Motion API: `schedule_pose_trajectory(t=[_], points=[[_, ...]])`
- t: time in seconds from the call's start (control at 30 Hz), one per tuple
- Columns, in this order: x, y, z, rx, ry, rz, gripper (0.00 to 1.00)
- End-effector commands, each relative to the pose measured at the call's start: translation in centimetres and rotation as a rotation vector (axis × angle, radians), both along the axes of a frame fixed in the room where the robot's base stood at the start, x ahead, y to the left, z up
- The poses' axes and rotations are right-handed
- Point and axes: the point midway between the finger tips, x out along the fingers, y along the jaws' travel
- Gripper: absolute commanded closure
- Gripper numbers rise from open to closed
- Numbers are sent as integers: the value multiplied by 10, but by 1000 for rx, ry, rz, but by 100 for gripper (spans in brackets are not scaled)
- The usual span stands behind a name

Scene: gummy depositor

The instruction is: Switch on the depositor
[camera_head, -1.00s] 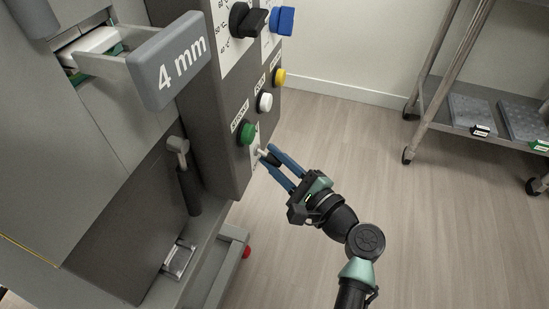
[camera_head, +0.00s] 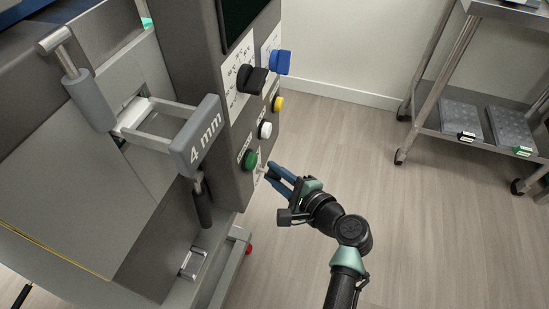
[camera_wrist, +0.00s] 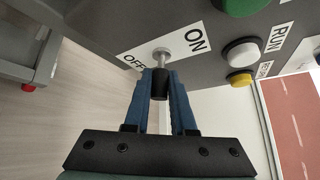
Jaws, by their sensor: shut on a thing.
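The depositor (camera_head: 222,135) is the grey machine on the left of the head view, with a control panel on its right side. Its toggle switch (camera_wrist: 161,58) shows in the wrist view as a silver lever with a black tip, on a white plate (camera_wrist: 180,46) marked ON and OFF. My gripper (camera_wrist: 160,82) has its blue fingers on both sides of the black tip and is shut on it. In the head view my gripper (camera_head: 271,174) is at the panel, below the green button (camera_head: 249,159), and hides most of the switch. I cannot tell which way the lever is set.
A white button (camera_head: 265,130), a yellow button (camera_head: 278,104), a black knob (camera_head: 252,79) and a blue knob (camera_head: 280,62) sit higher on the panel. A drawer marked 4 mm (camera_head: 198,137) juts out on the left. A metal cart (camera_head: 430,120) stands at right; the floor between is clear.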

Motion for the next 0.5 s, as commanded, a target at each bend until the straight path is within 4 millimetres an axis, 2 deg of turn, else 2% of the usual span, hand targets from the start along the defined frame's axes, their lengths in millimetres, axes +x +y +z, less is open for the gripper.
schedule_pose_trajectory(t=[0.03, 0.5], points=[[-1, 0, 14, -37, 15, 0, 100], [0, 2, 23, -359, 118, 1, 100]])
